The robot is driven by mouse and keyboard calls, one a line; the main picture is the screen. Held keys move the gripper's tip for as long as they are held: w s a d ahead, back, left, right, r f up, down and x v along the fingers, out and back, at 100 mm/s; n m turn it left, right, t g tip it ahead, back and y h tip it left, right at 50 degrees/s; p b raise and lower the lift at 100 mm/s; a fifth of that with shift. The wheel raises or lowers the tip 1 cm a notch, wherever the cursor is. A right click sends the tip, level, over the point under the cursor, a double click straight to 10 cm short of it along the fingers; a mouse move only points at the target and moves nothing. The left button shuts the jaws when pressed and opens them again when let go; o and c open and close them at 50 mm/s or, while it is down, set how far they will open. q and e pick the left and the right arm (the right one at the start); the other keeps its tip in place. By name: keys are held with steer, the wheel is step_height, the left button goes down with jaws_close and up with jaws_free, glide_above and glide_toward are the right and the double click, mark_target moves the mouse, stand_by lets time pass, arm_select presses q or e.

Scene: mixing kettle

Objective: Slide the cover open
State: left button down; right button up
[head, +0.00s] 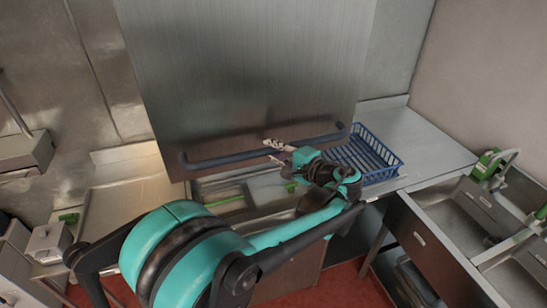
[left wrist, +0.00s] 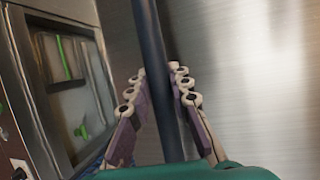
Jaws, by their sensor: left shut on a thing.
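The cover (head: 240,75) is a large brushed metal panel, standing upright in the middle of the head view. A dark blue bar handle (head: 225,158) runs along its lower edge. My left gripper (head: 276,148) is shut on this handle, right of its middle. In the left wrist view, my left gripper's pale fingers (left wrist: 158,88) lie on both sides of the handle (left wrist: 153,45), with the cover (left wrist: 260,70) behind to the right. Below the cover, an opening (head: 250,190) with green-handled items shows, partly hidden by my left arm. My right gripper is not in view.
A blue wire basket (head: 375,160) stands on the metal counter (head: 425,145), close to the handle's right end. Sink basins (head: 475,205) lie at the right. A metal container with a green handle (head: 50,240) is at the lower left.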

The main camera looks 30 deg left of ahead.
arm_select(q)
step_height(320, 180, up, 5)
steer(key=shift+p, duration=1.15)
steer(key=c, duration=1.4)
jaws_free()
steer(key=shift+o, duration=0.2)
steer(key=v, duration=1.2)
steer(key=shift+w, duration=0.1)
